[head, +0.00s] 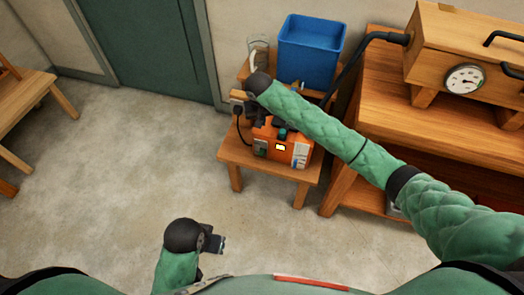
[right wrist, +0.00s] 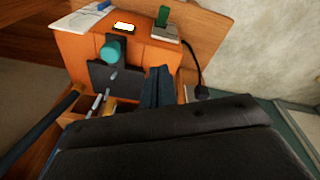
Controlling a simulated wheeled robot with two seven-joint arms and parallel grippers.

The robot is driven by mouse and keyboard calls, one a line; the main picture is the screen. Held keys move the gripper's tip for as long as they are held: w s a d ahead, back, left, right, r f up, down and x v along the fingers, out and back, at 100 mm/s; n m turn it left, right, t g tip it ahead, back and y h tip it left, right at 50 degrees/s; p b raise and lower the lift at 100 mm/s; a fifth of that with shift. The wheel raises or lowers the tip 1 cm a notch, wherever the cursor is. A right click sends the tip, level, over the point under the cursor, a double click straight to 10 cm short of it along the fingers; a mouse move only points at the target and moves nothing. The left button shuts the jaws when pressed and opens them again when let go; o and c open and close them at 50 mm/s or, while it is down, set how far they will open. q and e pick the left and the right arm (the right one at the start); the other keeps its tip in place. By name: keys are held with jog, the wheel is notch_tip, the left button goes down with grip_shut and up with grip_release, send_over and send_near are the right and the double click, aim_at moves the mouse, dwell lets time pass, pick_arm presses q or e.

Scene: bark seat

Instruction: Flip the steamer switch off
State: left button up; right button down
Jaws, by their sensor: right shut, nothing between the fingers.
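The orange steamer box (head: 272,133) stands on a small wooden table, and it also shows in the right wrist view (right wrist: 75,55). Its green switch (right wrist: 163,16) sits on a grey plate by the lit display (right wrist: 124,27); in the head view the switch (head: 261,146) is small at the box's left front. I cannot tell its setting. My right gripper (right wrist: 157,86) is shut and empty, on the teal knob's side of the box, apart from the switch. In the head view my right forearm partly covers the box. My left gripper (head: 219,243) hangs low over the floor, away from the table; its jaws are unclear.
A blue bin (head: 310,48) and a glass jar (head: 258,48) stand behind the box. A black cable (right wrist: 195,65) runs beside the switch. A black hose (head: 352,62) leads to a wooden chest (head: 428,45) at right.

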jog(key=m, duration=0.3)
jog(key=s+f+m, duration=0.1)
jog(key=m, duration=0.1)
jog(key=shift+g, duration=0.4)
jog(key=shift+d+f, duration=0.1)
